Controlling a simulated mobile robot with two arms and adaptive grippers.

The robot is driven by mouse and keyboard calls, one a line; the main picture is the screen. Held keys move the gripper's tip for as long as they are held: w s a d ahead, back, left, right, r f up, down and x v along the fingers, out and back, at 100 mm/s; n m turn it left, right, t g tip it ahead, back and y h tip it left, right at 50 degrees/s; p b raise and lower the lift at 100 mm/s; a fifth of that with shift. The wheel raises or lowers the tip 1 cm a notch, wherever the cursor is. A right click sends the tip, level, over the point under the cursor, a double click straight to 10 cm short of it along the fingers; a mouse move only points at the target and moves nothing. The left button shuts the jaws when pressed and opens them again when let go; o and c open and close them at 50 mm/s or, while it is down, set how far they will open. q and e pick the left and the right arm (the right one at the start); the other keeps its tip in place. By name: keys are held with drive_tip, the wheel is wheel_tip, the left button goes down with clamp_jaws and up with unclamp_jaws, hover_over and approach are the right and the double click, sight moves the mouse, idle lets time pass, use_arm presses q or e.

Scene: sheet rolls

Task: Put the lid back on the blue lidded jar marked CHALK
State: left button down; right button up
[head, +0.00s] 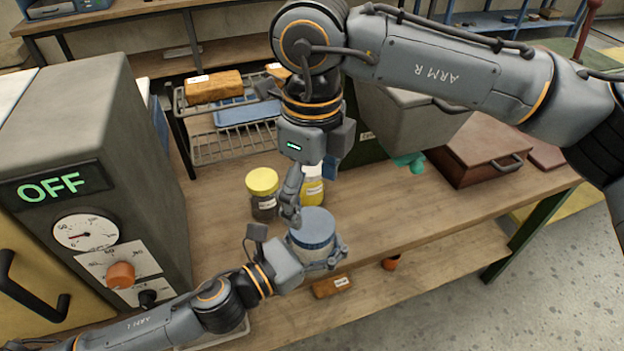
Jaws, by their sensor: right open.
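The blue-lidded jar stands near the front edge of the bench, with its pale body (308,251) below. The blue lid (313,226) sits on top of the body and looks level; whether it is fully seated I cannot tell. Any CHALK marking is hidden. My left gripper (329,259) comes in low from the left, its fingers around the front and right side of the jar body, and looks shut on it. My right gripper (294,212) points down at the lid's back left edge. It is open and empty, with its second finger hard to see.
A yellow-lidded jar (263,182) and a jar with yellow contents (312,191) stand close behind. A wire rack (230,147) is farther back. A grey OFF machine (75,125) stands left, a brown case (487,150) right. The bench front right is clear.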

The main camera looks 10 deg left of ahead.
sight(312, 224)
drive_tip(key=n, duration=0.3)
drive_tip(key=r+n, duration=0.1)
drive_tip(key=n, duration=0.1)
drive_tip(key=shift+n, duration=0.4)
drive_tip(key=n, duration=0.4)
drive_tip(key=shift+r, duration=0.35)
drive_tip(key=shift+f, duration=4.05)
drive_tip(key=c, duration=1.2)
drive_tip(key=o, duration=1.4)
drive_tip(key=shift+c, duration=0.2)
drive_tip(key=shift+r, duration=0.1)
